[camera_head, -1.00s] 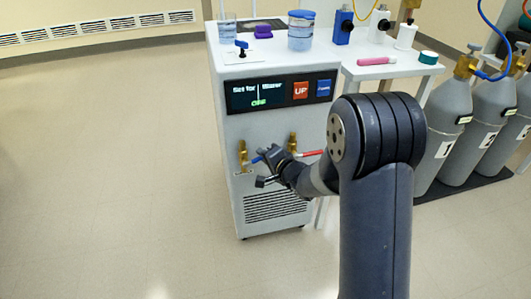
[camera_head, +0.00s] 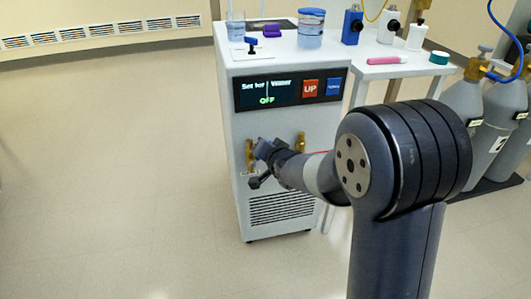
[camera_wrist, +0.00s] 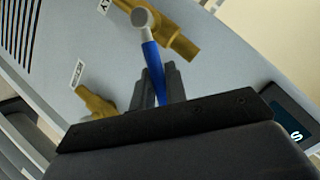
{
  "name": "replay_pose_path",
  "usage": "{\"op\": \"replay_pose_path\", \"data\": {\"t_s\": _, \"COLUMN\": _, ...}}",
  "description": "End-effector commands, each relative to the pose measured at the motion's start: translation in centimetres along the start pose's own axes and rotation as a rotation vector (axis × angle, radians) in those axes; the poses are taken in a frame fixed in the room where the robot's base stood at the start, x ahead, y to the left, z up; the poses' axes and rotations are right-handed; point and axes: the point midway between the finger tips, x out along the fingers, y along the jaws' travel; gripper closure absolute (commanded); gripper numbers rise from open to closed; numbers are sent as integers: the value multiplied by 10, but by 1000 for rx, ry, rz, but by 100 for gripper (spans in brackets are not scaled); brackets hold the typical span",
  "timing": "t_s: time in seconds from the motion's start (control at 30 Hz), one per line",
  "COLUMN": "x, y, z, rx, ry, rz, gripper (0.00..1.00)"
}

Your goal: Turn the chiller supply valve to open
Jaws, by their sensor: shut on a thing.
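The chiller (camera_head: 285,190) is a white cabinet with two brass valves on its front. The supply valve (camera_wrist: 176,28) has a blue lever (camera_wrist: 153,62) and part of a label reading "LY" beside it. In the head view its brass body (camera_head: 249,154) is on the left. My gripper (camera_wrist: 158,85) is shut on the blue lever, with a finger on each side of it. In the head view my gripper (camera_head: 264,150) hides most of the lever. The lever's exact angle to the pipe is hard to tell.
The second brass valve (camera_head: 301,142) stands just right of my gripper, with a red lever (camera_head: 318,152) partly behind my arm. The chiller display (camera_head: 268,91) reads OFF. A side table (camera_head: 400,68) and gas cylinders (camera_head: 495,130) stand right. The floor at left is clear.

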Motion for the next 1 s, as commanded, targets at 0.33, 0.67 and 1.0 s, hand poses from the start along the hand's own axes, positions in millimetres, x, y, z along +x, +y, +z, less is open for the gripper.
{"op": "replay_pose_path", "data": {"t_s": 0.33, "x": 0, "y": 0, "z": 1, "rx": -9, "ry": -1, "rz": 5, "gripper": 100}}
{"op": "replay_pose_path", "data": {"t_s": 0.67, "x": 0, "y": 0, "z": 0, "rx": -8, "ry": 0, "rz": 4, "gripper": 70}}
{"op": "replay_pose_path", "data": {"t_s": 1.0, "x": 0, "y": 0, "z": 0, "rx": -8, "ry": 2, "rz": 2, "gripper": 65}}
